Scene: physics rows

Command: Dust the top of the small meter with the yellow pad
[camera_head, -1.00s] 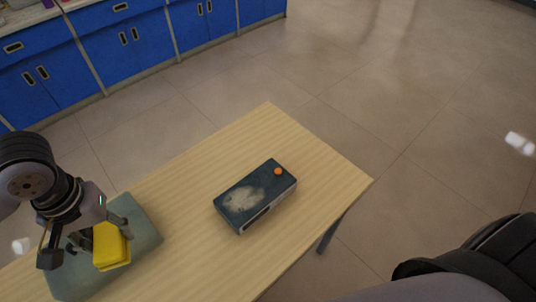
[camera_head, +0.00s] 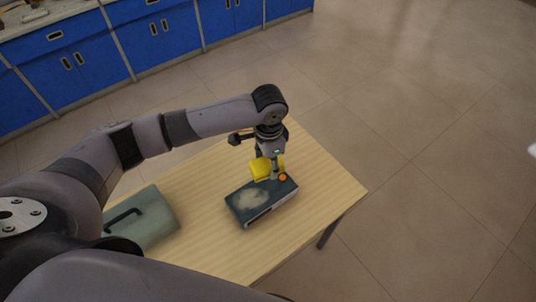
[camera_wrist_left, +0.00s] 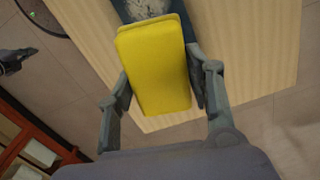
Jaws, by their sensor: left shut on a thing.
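The small meter (camera_head: 262,206) is a dark teal box with an orange knob (camera_head: 283,177) and a pale dusty patch (camera_head: 250,199) on its top. It lies on the wooden table. My left gripper (camera_head: 268,168) is shut on the yellow pad (camera_head: 261,169), which is over the far edge of the meter. I cannot tell whether the pad touches it. In the left wrist view the pad (camera_wrist_left: 155,65) sits between the two fingers (camera_wrist_left: 158,90) and hides part of the meter (camera_wrist_left: 145,10).
A grey-green mat or case with a dark handle (camera_head: 150,222) lies on the left of the table (camera_head: 318,180). Blue cabinets (camera_head: 70,70) stand at the back left. The table's right end is bare, with open floor beyond.

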